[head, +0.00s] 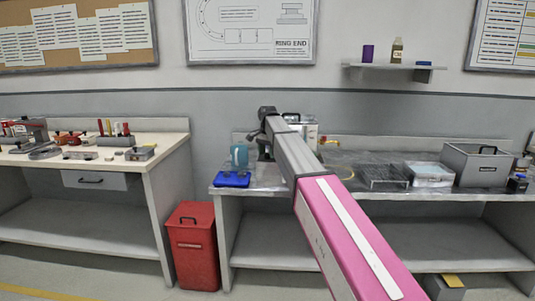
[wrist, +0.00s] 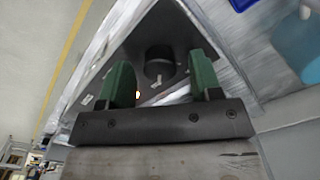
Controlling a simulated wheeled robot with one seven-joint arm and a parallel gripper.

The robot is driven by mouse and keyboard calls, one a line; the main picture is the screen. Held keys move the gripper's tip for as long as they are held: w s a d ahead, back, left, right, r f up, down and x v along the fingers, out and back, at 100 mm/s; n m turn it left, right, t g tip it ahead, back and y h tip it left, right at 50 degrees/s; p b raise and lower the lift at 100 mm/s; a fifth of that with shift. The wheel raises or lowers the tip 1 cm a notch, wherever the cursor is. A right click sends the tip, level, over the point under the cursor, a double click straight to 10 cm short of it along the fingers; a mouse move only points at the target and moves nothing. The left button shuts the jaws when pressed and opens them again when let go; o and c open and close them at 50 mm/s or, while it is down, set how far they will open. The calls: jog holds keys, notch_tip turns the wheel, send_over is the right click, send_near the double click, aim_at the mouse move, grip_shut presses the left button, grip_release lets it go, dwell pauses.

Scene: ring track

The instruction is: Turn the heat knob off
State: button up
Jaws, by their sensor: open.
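A dark round heat knob (wrist: 158,66) stands out from a dark panel (wrist: 140,45) in the wrist view. My gripper (wrist: 161,70) is open, its green fingers on either side of the knob. I cannot tell whether either finger touches it. The knob's pointer or setting is too dark to read. In the head view a silver appliance (head: 310,127) stands on the right bench, partly behind my arm; the knob and my fingertips cannot be made out there.
A teal cup (head: 239,155) and a blue tray (head: 232,180) sit on the right bench (head: 240,192), left of my arm. A grey bin (head: 480,164) and a white box (head: 432,175) stand farther right. A red bin (head: 192,245) stands between the benches.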

jog(key=shift+f, duration=0.1)
jog(key=c, duration=0.9)
jog(key=shift+c, duration=0.2)
jog(key=shift+n, duration=0.4)
jog(key=n, duration=0.6)
jog(key=shift+n, duration=0.3)
jog(key=n, duration=0.6)
jog(key=shift+n, duration=0.4)
